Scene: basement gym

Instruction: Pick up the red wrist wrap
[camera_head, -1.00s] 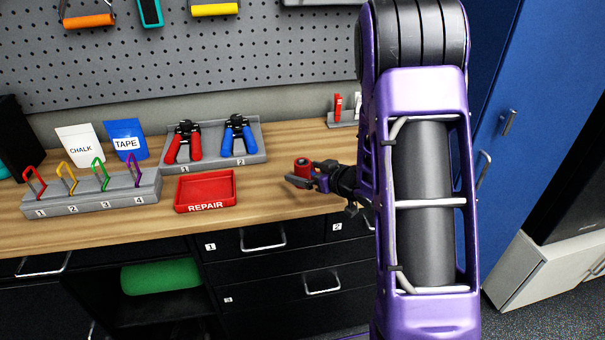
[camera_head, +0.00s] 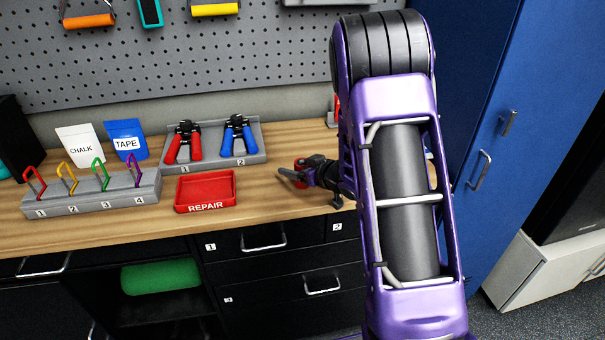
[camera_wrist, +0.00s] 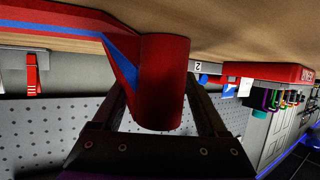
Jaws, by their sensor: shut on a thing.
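The red wrist wrap (camera_wrist: 163,85) is a red roll between the two dark fingers of my gripper (camera_wrist: 165,110) in the wrist view. A red strap with a blue stripe (camera_wrist: 60,22) runs from it toward the upper left. In the head view my gripper (camera_head: 298,177) is at the right part of the workbench, right of the red REPAIR tray, and is shut on the wrap (camera_head: 302,164). Only a small red part of the wrap shows there. I cannot tell whether the wrap touches the bench top.
The red REPAIR tray (camera_head: 206,207) is left of my gripper on the workbench (camera_head: 262,215). A grey rack with red and blue hand grippers (camera_head: 252,158) stands behind it. A numbered rack with coloured clips (camera_head: 95,207) stands left. Blue cabinets (camera_head: 545,110) are at right.

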